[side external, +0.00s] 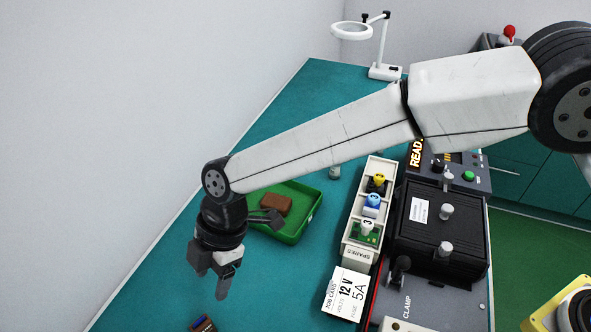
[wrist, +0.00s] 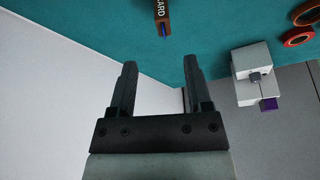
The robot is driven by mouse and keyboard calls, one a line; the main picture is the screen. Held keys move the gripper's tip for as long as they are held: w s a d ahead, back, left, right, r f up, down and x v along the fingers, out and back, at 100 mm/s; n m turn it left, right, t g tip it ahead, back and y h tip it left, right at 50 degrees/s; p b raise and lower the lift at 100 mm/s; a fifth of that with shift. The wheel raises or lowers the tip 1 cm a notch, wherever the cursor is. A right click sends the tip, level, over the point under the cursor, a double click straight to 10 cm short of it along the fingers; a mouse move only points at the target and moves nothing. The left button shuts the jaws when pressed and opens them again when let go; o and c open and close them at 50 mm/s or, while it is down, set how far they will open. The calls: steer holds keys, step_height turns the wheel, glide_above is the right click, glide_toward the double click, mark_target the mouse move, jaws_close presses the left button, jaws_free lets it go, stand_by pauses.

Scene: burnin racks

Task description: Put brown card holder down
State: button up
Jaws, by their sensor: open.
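My gripper (side external: 212,276) is open and hangs at the left side of the teal bench in the side view. In the wrist view my gripper (wrist: 160,64) has its two fingers apart with nothing between them. A small brown holder marked "CARD" (wrist: 162,12) lies beyond the fingertips at the top edge of the wrist view, partly cut off. A brown piece (side external: 203,324), also cut off, shows at the bottom edge of the side view and looks like the same holder. It is apart from the fingers.
A green tray (side external: 309,217) holding a brown block (side external: 275,205) stands behind my gripper. A spares rack (side external: 364,252), a white job card (side external: 345,293) and a black clamp fixture (side external: 465,235) stand to the right. Red rings (wrist: 298,37) and a white block (wrist: 252,60) show in the wrist view.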

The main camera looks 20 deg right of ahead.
steer(key=w+d+r+m+t+h, duration=0.1)
steer(key=w+d+m+t, duration=0.15)
steer(key=d+m, duration=0.75)
steer(key=w+d+r+m+t+h, duration=0.1)
steer(key=w+d+m, duration=0.15)
steer(key=d, duration=1.45)
steer(key=s+d+m, duration=0.3)
steer(key=d, duration=0.3)
steer(key=s+d+m+h, duration=0.1)
steer(key=s+d+m, duration=0.2)
steer(key=d, duration=0.4)
steer(key=s+d+m+h, duration=0.1)
steer(key=s+d+m, duration=0.2)
steer(key=d, duration=0.3)
steer(key=shift+s+d+f+m+t, duration=0.1)
steer(key=shift+s+d+m+t, duration=0.1)
steer(key=shift+s, duration=0.25)
steer(key=shift+s+d+f+m+t, duration=0.1)
steer(key=shift+s+t, duration=0.05)
steer(key=shift+s, duration=0.25)
